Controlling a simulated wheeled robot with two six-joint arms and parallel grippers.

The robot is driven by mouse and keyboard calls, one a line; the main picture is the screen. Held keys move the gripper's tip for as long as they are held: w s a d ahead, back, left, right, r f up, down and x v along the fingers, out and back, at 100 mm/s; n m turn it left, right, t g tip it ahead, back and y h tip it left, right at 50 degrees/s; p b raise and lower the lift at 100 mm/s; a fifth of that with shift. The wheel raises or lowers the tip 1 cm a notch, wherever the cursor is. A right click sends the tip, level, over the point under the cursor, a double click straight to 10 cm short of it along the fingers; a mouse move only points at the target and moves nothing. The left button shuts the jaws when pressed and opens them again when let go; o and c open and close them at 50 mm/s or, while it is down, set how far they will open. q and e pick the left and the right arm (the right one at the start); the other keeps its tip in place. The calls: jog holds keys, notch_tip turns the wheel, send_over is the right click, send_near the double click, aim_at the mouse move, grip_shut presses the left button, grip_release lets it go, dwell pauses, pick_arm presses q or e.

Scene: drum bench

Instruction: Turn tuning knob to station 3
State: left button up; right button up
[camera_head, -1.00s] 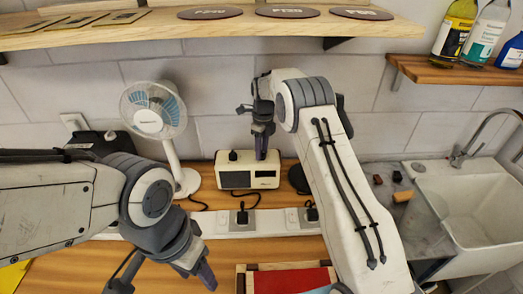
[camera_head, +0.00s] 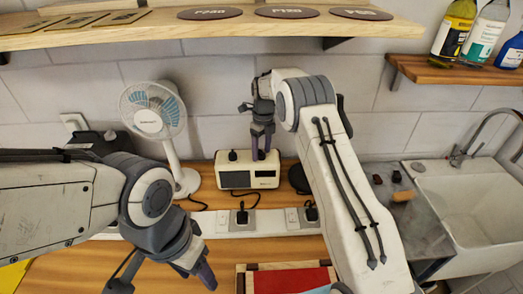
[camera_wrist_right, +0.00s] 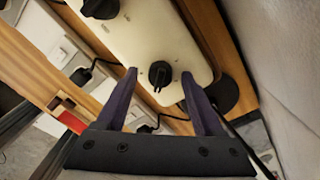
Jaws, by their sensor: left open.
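A cream radio (camera_head: 226,169) with a dark front grille and a small display stands on the wooden bench. A black knob (camera_head: 233,155) is on the left of its top. In the right wrist view, a second black knob (camera_wrist_right: 160,75) with a pointer lies between the fingers of my right gripper (camera_wrist_right: 160,70). That gripper is open, one finger on each side of the knob, with gaps visible. In the head view, my right gripper (camera_head: 261,156) points down at the radio's right top. My left gripper (camera_head: 207,280) is open and empty over the bench front. Station marks are not readable.
A white fan (camera_head: 153,111) stands left of the radio. A power strip (camera_head: 262,222) with black plugs and cables runs in front. A shelf (camera_head: 230,27) is above, a sink (camera_head: 465,225) at the right. A red-topped item (camera_head: 290,281) lies at the front.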

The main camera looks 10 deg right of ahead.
jog(key=shift+r, duration=0.2)
notch_tip(320, 180, up, 10)
jog(key=b, duration=0.2)
jog(key=shift+w+d, duration=0.2)
jog(key=shift+s+f, duration=0.1)
